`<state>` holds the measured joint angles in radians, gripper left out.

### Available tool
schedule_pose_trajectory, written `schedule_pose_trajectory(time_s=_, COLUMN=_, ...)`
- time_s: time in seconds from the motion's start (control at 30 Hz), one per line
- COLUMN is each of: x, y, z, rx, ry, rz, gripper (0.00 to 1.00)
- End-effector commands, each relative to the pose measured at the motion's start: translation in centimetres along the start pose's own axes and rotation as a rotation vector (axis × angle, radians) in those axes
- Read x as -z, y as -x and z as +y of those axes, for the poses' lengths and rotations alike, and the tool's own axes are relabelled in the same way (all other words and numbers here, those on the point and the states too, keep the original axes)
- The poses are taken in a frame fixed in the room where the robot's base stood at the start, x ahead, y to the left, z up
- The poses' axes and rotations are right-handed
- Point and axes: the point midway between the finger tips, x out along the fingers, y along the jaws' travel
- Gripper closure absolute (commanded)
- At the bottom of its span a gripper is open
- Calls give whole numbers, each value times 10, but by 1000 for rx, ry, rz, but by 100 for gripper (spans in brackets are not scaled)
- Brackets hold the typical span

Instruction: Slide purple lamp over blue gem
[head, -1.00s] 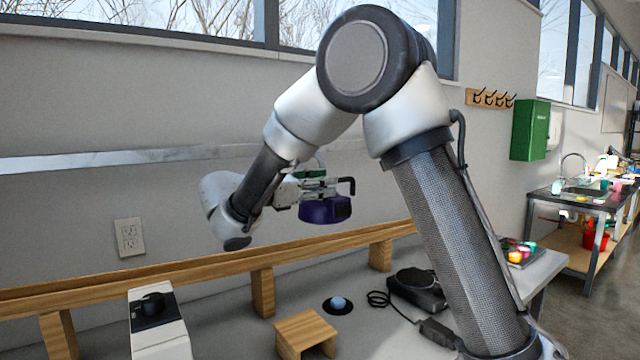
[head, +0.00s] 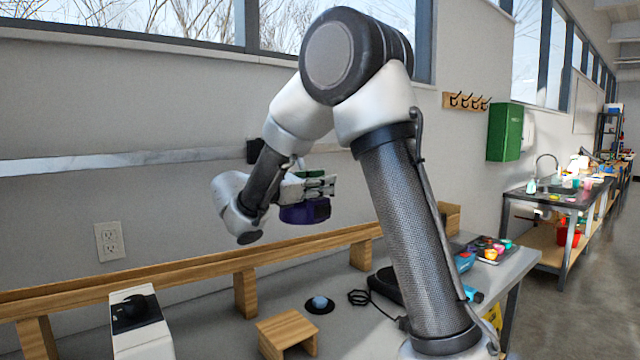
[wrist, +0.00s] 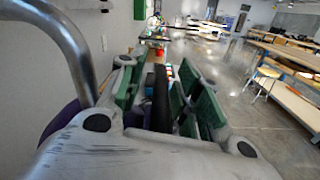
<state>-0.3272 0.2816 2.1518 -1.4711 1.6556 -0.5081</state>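The purple lamp (head: 303,212) hangs at my gripper (head: 318,186), high above the table. My gripper's green-padded fingers (wrist: 165,95) stand either side of a dark bar, seemingly the lamp's handle, in the wrist view. The lamp and gem are well apart.
A wooden block stand (head: 286,331) stands just in front of the gem. A white device (head: 142,340) is at left. A wooden rail (head: 200,268) runs along the wall behind. A black cable (head: 360,297) lies right of the gem. A tray of colourful items (head: 489,249) is farther right.

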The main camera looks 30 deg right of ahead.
Motion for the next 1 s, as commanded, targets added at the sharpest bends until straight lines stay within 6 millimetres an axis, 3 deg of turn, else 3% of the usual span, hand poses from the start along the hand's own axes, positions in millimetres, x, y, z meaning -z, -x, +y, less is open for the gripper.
schedule_pose_trajectory(time_s=0.17, x=0, y=0, z=0, rx=0, ry=0, rz=0, gripper=66)
schedule_pose_trajectory(time_s=0.37, x=0, y=0, z=0, rx=0, ry=0, rz=0, gripper=99)
schedule_pose_trajectory(time_s=0.67, x=1, y=-1, z=0, rx=1, ry=1, rz=1, gripper=100)
schedule_pose_trajectory(time_s=0.77, x=1, y=-12, z=-1, rx=5, ry=1, rz=0, gripper=100)
schedule_pose_trajectory(time_s=1.0, x=1, y=-65, z=-1, rx=6, ry=1, rz=2, gripper=100)
